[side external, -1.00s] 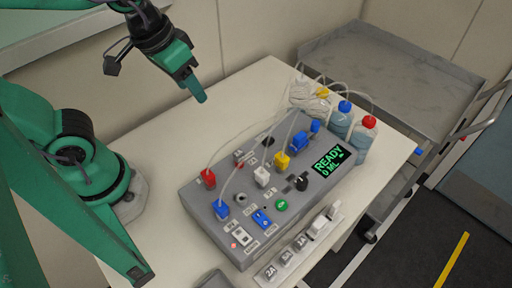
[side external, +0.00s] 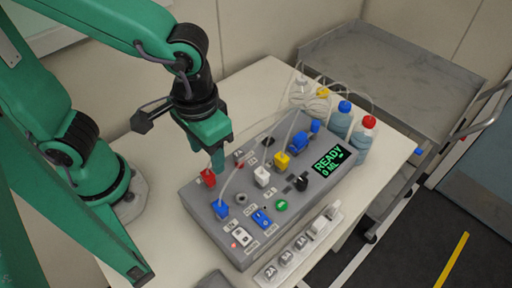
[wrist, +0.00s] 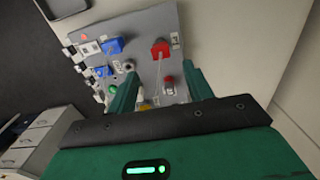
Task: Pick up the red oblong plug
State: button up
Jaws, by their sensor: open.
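A red plug (side external: 208,177) with a thin tube stands on the left part of the grey control box (side external: 240,255). In the wrist view a red plug (wrist: 160,48) shows beyond the fingertips, near the panel's edge. My gripper (side external: 217,160) is above the back left of the box, just behind and right of the red plug, pointing down. In the wrist view my gripper (wrist: 163,76) has its fingers apart with nothing held. The side view does not show the gap to the panel clearly.
Blue (side external: 221,208), white (side external: 262,176) and yellow (side external: 282,160) plugs with thin tubes stand close by on the box. Bottles (side external: 361,140) stand at the back right. A grey cart (side external: 400,65) is beyond the table (side external: 265,80).

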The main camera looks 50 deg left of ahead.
aim_at(208, 174)
jog(key=shift+f, duration=1.25)
jog(key=shift+f, duration=0.1)
jog(key=shift+s+a+f, duration=0.1)
jog(key=shift+s+f, duration=0.05)
jog(key=shift+f, duration=1.1)
jog(key=shift+s+f, duration=0.15)
jog(key=shift+f, duration=1.1)
jog(key=shift+c, duration=0.4)
jog(key=c, duration=1)
